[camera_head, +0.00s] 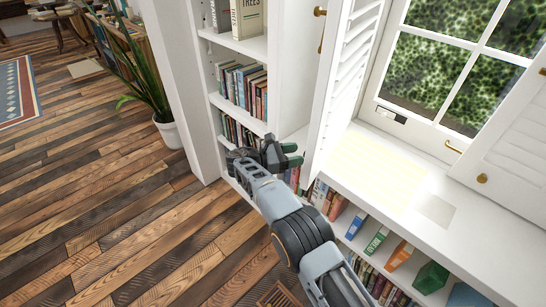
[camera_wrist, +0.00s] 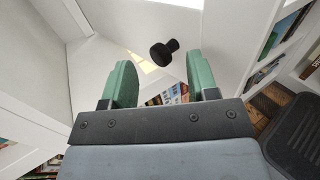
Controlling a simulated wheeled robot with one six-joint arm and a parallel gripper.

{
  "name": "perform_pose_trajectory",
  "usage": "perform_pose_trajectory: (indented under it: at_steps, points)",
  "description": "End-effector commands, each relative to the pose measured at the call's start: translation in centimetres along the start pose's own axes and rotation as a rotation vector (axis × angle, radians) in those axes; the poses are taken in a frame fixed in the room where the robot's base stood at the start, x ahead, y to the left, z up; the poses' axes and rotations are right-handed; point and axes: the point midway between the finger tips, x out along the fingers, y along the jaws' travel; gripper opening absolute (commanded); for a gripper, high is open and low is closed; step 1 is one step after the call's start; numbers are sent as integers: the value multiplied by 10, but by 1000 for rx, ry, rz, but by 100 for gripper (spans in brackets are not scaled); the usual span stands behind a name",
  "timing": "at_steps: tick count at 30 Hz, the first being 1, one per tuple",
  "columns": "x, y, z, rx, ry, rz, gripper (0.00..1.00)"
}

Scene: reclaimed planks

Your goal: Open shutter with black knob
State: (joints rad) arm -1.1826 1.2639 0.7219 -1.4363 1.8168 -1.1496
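The black knob (camera_wrist: 163,52) stands out from a white panel in the wrist view, just ahead of my fingertips and roughly between them. My gripper (camera_wrist: 160,68) is open, with its two green fingers apart and nothing held. In the head view my gripper (camera_head: 291,154) is at the lower left of the white louvred left shutter (camera_head: 349,65), in front of the bookshelf. The black knob cannot be made out in the head view. Whether the fingers touch the knob is not clear, but a gap seems to show.
A white right shutter (camera_head: 515,158) with a brass knob (camera_head: 482,178) stands beside the window (camera_head: 428,65). The white sill (camera_head: 480,235) tops low bookshelves. A tall bookcase (camera_head: 243,45) and potted plant (camera_head: 168,130) stand left. The plank floor (camera_head: 110,210) is mostly clear.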

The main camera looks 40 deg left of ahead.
Motion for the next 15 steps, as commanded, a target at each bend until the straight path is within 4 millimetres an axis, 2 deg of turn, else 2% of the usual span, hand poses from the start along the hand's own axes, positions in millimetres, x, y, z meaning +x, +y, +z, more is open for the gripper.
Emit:
perform_pose_trajectory:
  at_steps: [1,6,15]
  points:
    - [-13,0,0,2,1,3,54]
    - [-46,-2,0,2,0,2,54]
    - [-67,-4,1,1,-1,-4,54]
